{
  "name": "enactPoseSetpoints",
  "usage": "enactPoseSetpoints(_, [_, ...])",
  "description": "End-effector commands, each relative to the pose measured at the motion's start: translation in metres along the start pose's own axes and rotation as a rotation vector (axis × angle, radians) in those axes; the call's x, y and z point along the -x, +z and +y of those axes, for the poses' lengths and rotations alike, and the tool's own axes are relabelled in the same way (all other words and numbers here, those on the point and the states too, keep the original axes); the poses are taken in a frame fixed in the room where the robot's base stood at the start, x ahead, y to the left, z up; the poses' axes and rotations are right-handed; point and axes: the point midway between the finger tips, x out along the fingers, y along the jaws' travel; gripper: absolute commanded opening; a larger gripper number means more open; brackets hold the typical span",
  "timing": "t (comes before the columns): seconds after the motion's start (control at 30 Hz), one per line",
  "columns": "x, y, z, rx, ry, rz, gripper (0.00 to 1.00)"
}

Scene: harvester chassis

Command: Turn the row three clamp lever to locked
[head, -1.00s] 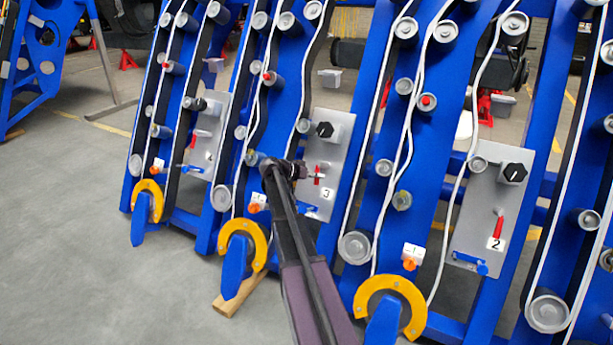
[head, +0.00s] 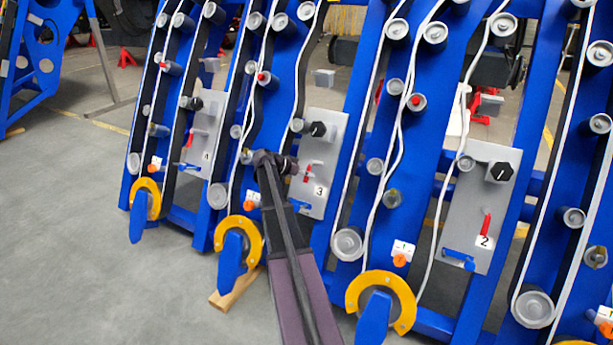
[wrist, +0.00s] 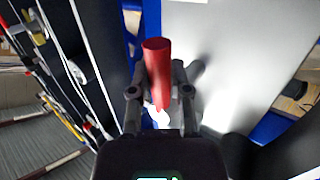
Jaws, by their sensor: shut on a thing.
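The row three panel (head: 325,150) is a grey plate marked 3, with a black knob (head: 318,129) at its top. Its red clamp lever (head: 307,173) stands close to upright below the knob. My gripper (head: 293,165) is at the left edge of this panel, beside the lever. In the wrist view the red lever (wrist: 157,60) sits between the two dark fingers of my gripper (wrist: 160,88), which are shut on it. The lever's lower end and pivot are partly hidden there.
A blue handle (head: 301,205) is low on the same panel, partly behind my arm. The row two panel (head: 467,200) stands to the right, and another panel (head: 207,135) to the left. Blue frames with rollers and white belts surround them. Open grey floor (head: 80,230) lies at left.

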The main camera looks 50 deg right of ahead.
Motion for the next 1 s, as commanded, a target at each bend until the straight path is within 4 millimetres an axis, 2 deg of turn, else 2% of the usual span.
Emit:
enactPoseSetpoints(0.17, [-0.0006, 0.0028, 0.0039, -0.001, 0.005, -0.01, 0.0])
enactPoseSetpoints(0.2, [-0.0011, 0.0026, 0.0042, -0.001, 0.005, -0.01, 0.3])
enactPoseSetpoints(0.3, [-0.0024, 0.0016, 0.0044, -0.002, 0.006, -0.009, 0.59])
enactPoseSetpoints(1.0, [-0.0031, 0.0, 0.0034, 0.001, 0.003, -0.006, 0.6])
